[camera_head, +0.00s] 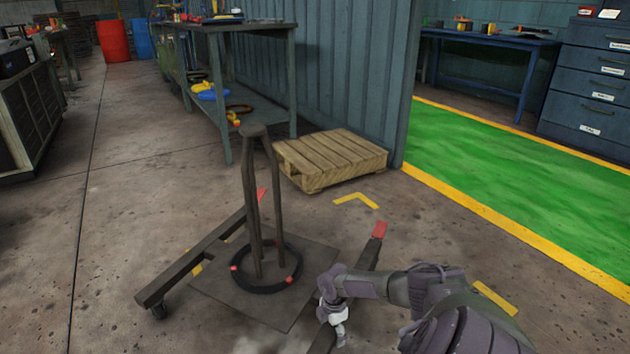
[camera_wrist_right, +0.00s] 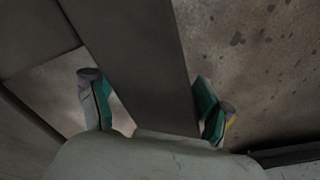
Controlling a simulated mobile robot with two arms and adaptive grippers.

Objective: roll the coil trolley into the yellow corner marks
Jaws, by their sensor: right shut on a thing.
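A dark coil (camera_head: 266,287) with red bands lies around the foot of the dark upright posts (camera_head: 256,190) between the bars. Yellow corner marks show beyond the trolley (camera_head: 356,200), at right (camera_head: 495,298) and partly hidden behind the left bar (camera_head: 195,266). My right gripper (camera_head: 334,316) is shut on the right bar. In the right wrist view my right gripper (camera_wrist_right: 155,112) has its fingers on either side of the bar (camera_wrist_right: 135,55). My left gripper is out of view.
A wooden pallet (camera_head: 335,158) lies just beyond the far yellow mark, against the blue wall. A workbench (camera_head: 240,28) stands behind. Green floor with a yellow edge line (camera_head: 520,229) is at right. Open concrete floor (camera_head: 110,220) lies at left.

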